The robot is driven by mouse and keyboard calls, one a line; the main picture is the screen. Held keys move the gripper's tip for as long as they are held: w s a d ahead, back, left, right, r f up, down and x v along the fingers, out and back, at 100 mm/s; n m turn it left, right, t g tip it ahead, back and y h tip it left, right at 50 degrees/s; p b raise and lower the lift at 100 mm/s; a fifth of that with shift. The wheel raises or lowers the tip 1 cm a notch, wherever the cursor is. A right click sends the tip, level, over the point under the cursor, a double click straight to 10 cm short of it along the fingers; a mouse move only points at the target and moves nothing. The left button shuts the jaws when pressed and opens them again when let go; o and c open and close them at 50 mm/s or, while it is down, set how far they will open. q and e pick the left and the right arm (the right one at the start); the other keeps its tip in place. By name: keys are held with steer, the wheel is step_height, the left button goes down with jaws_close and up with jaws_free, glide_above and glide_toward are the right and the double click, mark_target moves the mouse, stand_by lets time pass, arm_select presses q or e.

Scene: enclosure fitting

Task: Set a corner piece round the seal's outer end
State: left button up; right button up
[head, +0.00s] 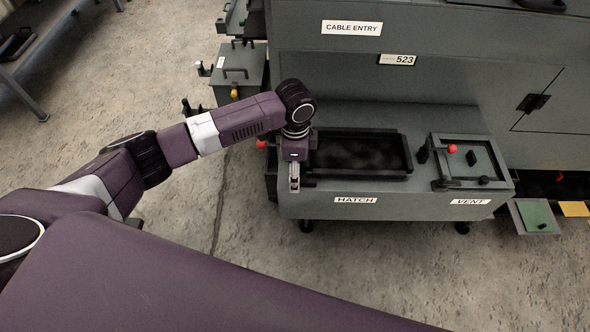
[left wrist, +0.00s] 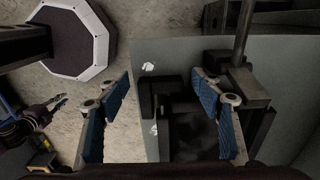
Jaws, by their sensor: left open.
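My left gripper (head: 294,182) is over the front left of the hatch, pointing down. Its two blue-padded fingers stand apart in the left wrist view (left wrist: 160,92). A black blocky piece (left wrist: 165,82) shows between and beyond the fingertips, near the grey panel's edge; I cannot tell whether it is a corner piece or whether a finger touches it. The black seal or frame (head: 408,152) runs round the dark hatch opening; the gripper hides its near left corner. My right gripper is out of view.
The grey cabinet (head: 400,110) rises behind the hatch. The vent panel (head: 478,150) with a red knob (head: 452,148) lies to the right. A grey box (head: 237,75) stands at the back left. The concrete floor (head: 240,235) in front is clear.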

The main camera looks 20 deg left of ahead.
arm_select(q)
steer(key=shift+r, duration=0.2)
step_height(320, 180, up, 12)
steer(key=b, duration=0.2)
steer(key=shift+f, duration=0.1)
stand_by(0.4)
